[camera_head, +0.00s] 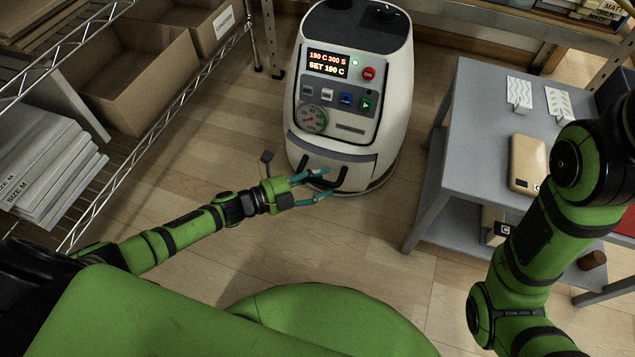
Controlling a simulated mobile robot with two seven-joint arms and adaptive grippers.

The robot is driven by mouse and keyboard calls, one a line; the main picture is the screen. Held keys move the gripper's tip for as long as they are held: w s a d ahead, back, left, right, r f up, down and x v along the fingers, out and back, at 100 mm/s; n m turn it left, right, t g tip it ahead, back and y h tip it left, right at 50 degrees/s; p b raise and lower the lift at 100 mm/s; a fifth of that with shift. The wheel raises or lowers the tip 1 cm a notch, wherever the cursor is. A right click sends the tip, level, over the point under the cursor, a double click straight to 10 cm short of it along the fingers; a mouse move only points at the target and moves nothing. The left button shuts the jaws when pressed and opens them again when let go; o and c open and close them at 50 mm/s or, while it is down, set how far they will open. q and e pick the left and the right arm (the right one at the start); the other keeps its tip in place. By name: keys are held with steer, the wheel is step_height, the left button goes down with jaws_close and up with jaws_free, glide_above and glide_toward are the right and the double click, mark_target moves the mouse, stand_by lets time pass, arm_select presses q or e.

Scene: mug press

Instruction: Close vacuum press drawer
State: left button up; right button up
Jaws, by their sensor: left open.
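The vacuum press (352,90) is a white rounded machine standing on the floor at the top middle, with a lit display, a dial and buttons. Its drawer front (345,165) is at the bottom of the machine, with dark handle parts on it. The drawer looks about flush with the body, but part of it is behind my gripper, so I cannot tell whether it is fully shut. My left gripper (328,183) is open, its teal fingers spread in front of the drawer by the handle. I cannot tell whether they touch it. My right arm is at the right; its gripper is out of view.
A grey table (462,155) stands right of the press, with a tan phone-like case (526,165) and printed cards (519,93) on it. A wire shelf at the left holds cardboard boxes (135,70) and white packages (45,165). The wooden floor before the press is clear.

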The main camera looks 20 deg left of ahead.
arm_select(q)
jaws_close()
steer(key=w, duration=0.2)
steer(key=shift+w+b, duration=0.4)
steer(key=shift+c, duration=1.4)
jaws_free()
steer(key=shift+r, duration=0.1)
steer(key=shift+o, duration=1.4)
